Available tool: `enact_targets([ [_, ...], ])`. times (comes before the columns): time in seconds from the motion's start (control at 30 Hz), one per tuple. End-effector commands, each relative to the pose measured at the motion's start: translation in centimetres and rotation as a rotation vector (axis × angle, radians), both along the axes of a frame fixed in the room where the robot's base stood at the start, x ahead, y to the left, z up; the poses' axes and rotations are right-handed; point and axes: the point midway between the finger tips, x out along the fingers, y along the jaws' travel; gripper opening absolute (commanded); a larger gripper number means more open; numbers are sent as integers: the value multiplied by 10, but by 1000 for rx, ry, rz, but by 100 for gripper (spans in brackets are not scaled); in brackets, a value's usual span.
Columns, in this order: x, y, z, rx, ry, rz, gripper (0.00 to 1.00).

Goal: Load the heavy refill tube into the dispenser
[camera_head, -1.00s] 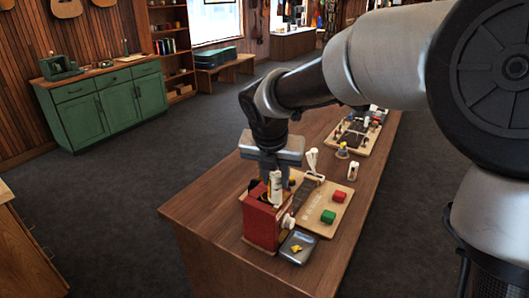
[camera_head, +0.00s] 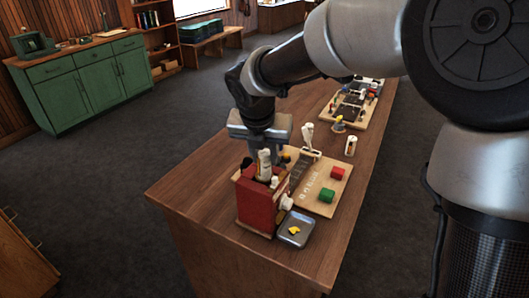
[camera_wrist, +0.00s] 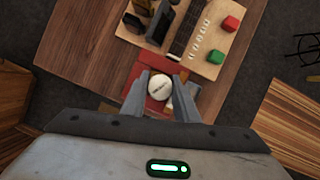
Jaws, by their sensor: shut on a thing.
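The dispenser is a red box (camera_head: 255,206) at the near end of the wooden workbench; its red top also shows in the wrist view (camera_wrist: 150,106). My gripper (camera_head: 265,150) points down over it. In the wrist view its fingers (camera_wrist: 160,92) are shut on the refill tube, whose pale round end (camera_wrist: 159,87) shows between them. In the head view the white tube (camera_head: 264,163) stands roughly upright at the dispenser's top. I cannot tell whether its lower end is inside. Another small white tube with a label (camera_head: 350,146) stands farther back on the bench.
A grey tray (camera_head: 296,229) with yellow pieces lies beside the dispenser. A wooden board (camera_head: 312,192) carries a ukulele neck, a red block (camera_head: 337,173) and a green block (camera_head: 327,195). Another board with tools (camera_head: 352,105) lies farther back. The bench's left side is clear.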

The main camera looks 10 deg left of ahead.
Motion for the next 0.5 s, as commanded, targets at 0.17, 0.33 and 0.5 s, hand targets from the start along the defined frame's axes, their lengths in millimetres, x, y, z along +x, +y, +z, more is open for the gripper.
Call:
enact_targets([
  [0.17, 0, 0, -15, 0, -1, 0, 5],
  [0.33, 0, 0, -14, 0, -1, 0, 5],
  [0.5, 0, 0, -14, 0, 0, 0, 5],
])
